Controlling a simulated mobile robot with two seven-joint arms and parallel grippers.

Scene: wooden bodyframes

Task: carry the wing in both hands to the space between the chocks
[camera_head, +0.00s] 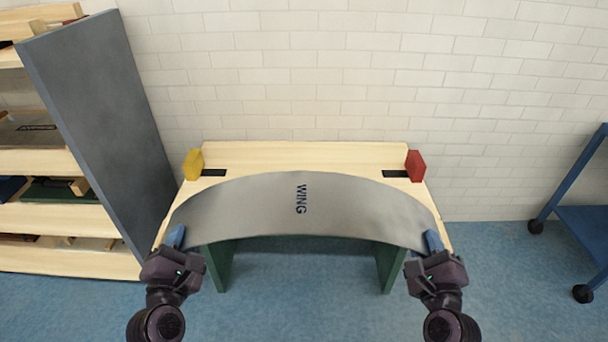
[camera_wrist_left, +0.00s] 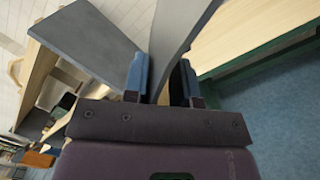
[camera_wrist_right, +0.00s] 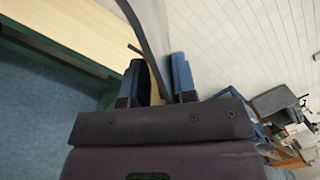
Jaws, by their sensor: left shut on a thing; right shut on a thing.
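The wing (camera_head: 255,208) is a grey curved panel marked WING, held across the front of a wooden-topped bench. My left gripper (camera_head: 175,243) is shut on its left end, and my right gripper (camera_head: 432,246) is shut on its right end. The wing's edge shows between the fingers in the left wrist view (camera_wrist_left: 172,40) and the right wrist view (camera_wrist_right: 145,40). A yellow chock (camera_head: 193,164) stands at the bench top's back left and a red chock (camera_head: 415,166) at its back right. A black strip lies beside each chock. The wing hides the bench's front part.
The bench top (camera_head: 300,155) is bare between the chocks, against a white brick wall. A tall grey panel (camera_head: 100,120) and wooden shelves (camera_head: 50,220) stand at the left. A blue cart (camera_head: 580,222) stands at the right.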

